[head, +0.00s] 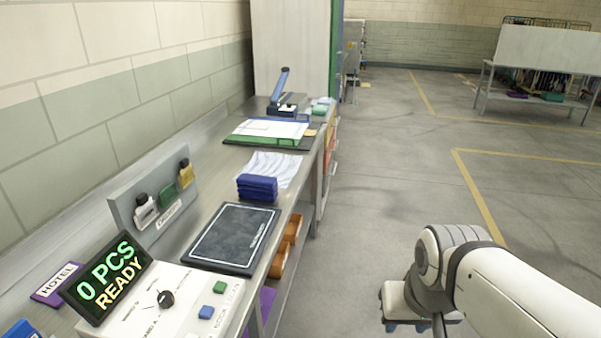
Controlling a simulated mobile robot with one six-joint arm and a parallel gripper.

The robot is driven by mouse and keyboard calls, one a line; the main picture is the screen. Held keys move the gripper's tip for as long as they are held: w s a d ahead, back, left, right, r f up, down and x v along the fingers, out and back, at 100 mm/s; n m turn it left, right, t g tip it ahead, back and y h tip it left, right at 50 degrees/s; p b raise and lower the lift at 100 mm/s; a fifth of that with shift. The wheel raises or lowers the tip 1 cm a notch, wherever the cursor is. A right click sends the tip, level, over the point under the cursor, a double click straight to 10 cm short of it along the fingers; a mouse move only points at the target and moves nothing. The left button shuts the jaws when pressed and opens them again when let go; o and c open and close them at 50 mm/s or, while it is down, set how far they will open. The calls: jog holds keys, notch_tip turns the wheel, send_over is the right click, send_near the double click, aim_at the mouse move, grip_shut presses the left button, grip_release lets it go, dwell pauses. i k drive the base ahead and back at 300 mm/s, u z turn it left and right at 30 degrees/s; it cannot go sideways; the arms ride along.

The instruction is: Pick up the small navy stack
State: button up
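The small navy stack (258,188) is several folded dark blue pieces lying flat on one another. It sits on the metal workbench (193,197), just behind a dark flat pad (233,236) and in front of crumpled white striped paper or cloth (268,167). My arm enters at the lower right over the open floor, well to the right of the stack and apart from it. The end of my arm is low in the frame near the bottom edge, and its fingers are not clearly visible.
A control box (170,300) with a display reading "0 PCS READY" (106,277) stands at the near left. A small upright panel (158,197) stands by the wall. Farther back are a green-edged board (268,132) and a blue-handled tool (281,95). The floor (370,200) beside the bench is clear.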

aim_at(254, 187)
jog(key=z, duration=1.2)
jog(key=i, duration=2.5)
jog(key=u, duration=1.25)
jog(key=k, duration=0.1)
jog(key=u, duration=2.5)
jog(key=i, duration=1)
jog(key=u, duration=0.05)
